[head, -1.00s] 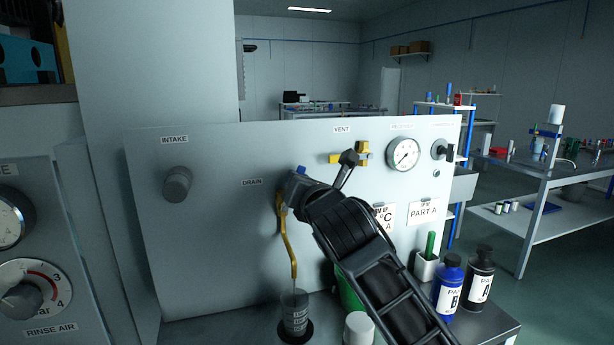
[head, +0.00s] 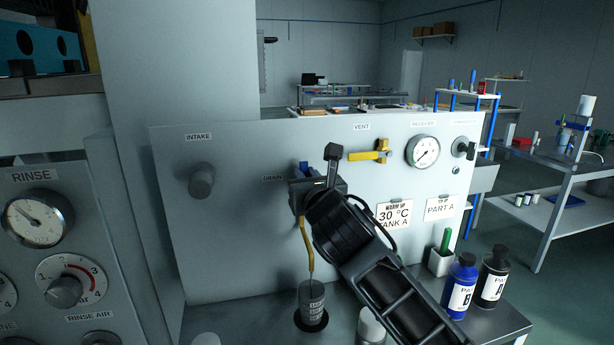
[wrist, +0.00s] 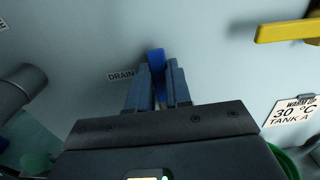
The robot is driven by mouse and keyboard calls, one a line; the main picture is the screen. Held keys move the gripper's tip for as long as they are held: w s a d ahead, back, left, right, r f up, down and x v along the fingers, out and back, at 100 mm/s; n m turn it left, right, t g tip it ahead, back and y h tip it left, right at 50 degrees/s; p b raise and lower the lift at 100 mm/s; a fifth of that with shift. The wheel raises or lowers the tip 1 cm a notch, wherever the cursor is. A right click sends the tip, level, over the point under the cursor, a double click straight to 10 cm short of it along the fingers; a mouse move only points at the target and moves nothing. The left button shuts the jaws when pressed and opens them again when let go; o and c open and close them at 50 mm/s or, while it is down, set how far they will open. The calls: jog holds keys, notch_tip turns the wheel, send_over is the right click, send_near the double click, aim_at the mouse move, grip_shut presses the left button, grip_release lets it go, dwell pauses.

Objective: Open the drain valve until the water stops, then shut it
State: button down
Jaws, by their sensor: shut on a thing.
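The drain valve's blue handle (head: 304,167) sits beside the DRAIN label (head: 272,178) on the pale panel. My gripper (wrist: 159,80) is shut on this blue handle (wrist: 156,60), whose tip shows between the fingers in the wrist view. The gripper and wrist hide the valve body in the head view. A yellow drain tube (head: 307,245) hangs down below the valve. Its lower end is over a grey cup (head: 312,299) standing on a dark round spot. I cannot tell clearly whether water runs from the tube.
On the panel, a yellow vent handle (head: 368,155) and a gauge (head: 423,150) are to the right, and an intake knob (head: 201,181) to the left. A blue bottle (head: 459,286) and a black bottle (head: 490,278) stand at the bench's right end. A white-capped container (head: 370,325) is near my arm.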

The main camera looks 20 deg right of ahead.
jog(key=shift+f, duration=0.1)
jog(key=c, duration=1)
grip_release()
jog(key=shift+c, duration=0.2)
jog(key=s+b, duration=0.1)
jog(key=s, duration=0.6)
jog(key=shift+s, duration=0.35)
